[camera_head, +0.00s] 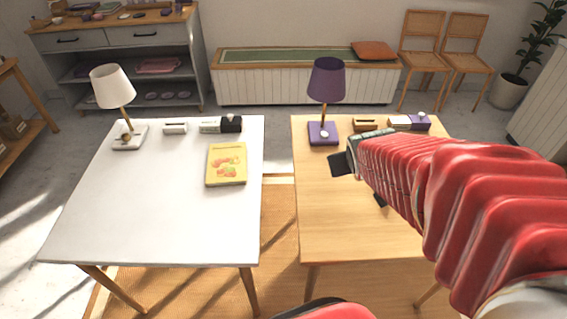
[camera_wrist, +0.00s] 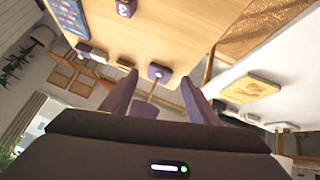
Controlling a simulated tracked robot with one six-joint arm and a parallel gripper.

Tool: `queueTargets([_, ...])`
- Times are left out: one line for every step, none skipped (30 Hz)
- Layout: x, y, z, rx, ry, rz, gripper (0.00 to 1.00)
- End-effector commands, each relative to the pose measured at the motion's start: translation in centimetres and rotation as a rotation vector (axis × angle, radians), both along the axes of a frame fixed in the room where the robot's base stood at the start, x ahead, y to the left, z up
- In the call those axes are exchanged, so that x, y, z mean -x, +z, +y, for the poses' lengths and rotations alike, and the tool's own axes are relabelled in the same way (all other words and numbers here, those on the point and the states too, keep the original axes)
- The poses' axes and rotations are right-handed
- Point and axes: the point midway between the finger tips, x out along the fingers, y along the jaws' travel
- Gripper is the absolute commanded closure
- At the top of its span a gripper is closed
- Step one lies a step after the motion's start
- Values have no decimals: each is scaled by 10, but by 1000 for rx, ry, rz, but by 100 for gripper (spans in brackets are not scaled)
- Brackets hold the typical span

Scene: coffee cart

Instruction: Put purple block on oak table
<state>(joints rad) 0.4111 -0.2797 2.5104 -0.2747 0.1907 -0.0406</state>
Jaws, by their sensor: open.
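The oak table (camera_head: 340,235) stands at the right in the head view, and its top also shows in the wrist view (camera_wrist: 165,25). In the wrist view a small purple block (camera_wrist: 124,8) with a pale mark on its face rests on the oak top, cut by the upper picture edge. My arm hides it in the head view. My gripper (camera_head: 359,182) is over the oak table. In the wrist view its two fingers (camera_wrist: 160,78) are spread apart with nothing held between them, and the purple block is apart from them.
A purple lamp (camera_head: 327,80) and small items (camera_head: 365,125) line the oak table's back edge. A blue flat object (camera_wrist: 69,14) lies near the block. A white table (camera_head: 160,200) at left holds a white lamp (camera_head: 112,87) and yellow book (camera_head: 226,164). A gap separates the tables.

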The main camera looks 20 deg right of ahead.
Motion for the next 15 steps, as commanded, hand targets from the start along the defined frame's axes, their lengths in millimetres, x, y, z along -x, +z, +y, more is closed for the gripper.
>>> queueTargets([3, 10, 15, -10, 10, 1, 46])
queueTargets([6, 14, 22, -20, 12, 7, 46])
queueTargets([10, 19, 33, -33, 17, 16, 46])
queueTargets([13, 23, 41, -42, 21, 22, 46])
queueTargets([17, 27, 49, -53, 26, 28, 46])
queueTargets([22, 32, 61, -68, 33, 36, 46])
queueTargets([27, 35, 69, -78, 39, 44, 46])
queueTargets([31, 39, 77, -90, 45, 50, 46])
queueTargets([38, 43, 89, -105, 55, 60, 46])
queueTargets([43, 46, 97, -118, 62, 68, 46])
queueTargets([48, 49, 105, -130, 71, 75, 46])
queueTargets([56, 53, 117, -147, 84, 86, 46])
queueTargets([62, 56, 125, -160, 93, 94, 46])
queueTargets([68, 59, 133, -173, 104, 103, 46])
queueTargets([77, 63, 144, -190, 118, 114, 46])
